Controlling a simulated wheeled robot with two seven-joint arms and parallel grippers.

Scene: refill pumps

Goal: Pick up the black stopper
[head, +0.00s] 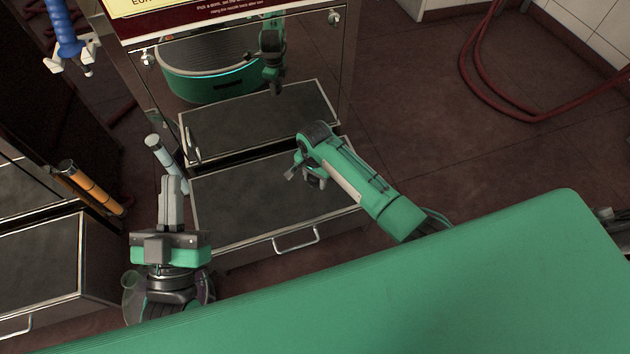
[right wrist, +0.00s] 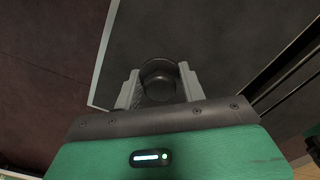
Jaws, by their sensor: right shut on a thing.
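The black stopper (right wrist: 158,76) is a dark, round-topped piece between the two grey fingers of my right gripper (right wrist: 157,88) in the right wrist view. The fingers are shut on its sides. In the head view my right gripper (head: 292,173) hangs over the dark-topped step in front of the pump, partly hidden by my wrist; the stopper cannot be made out there. My left gripper (head: 171,188) is at the left of that step, its grey fingers seen nearly edge-on. Whether they are open or shut is unclear. A pale blue cylinder (head: 162,152) shows just behind them.
A blue nozzle (head: 64,30) and an orange one (head: 90,187) are at left. A red hose (head: 485,85) lies on the clear floor at right.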

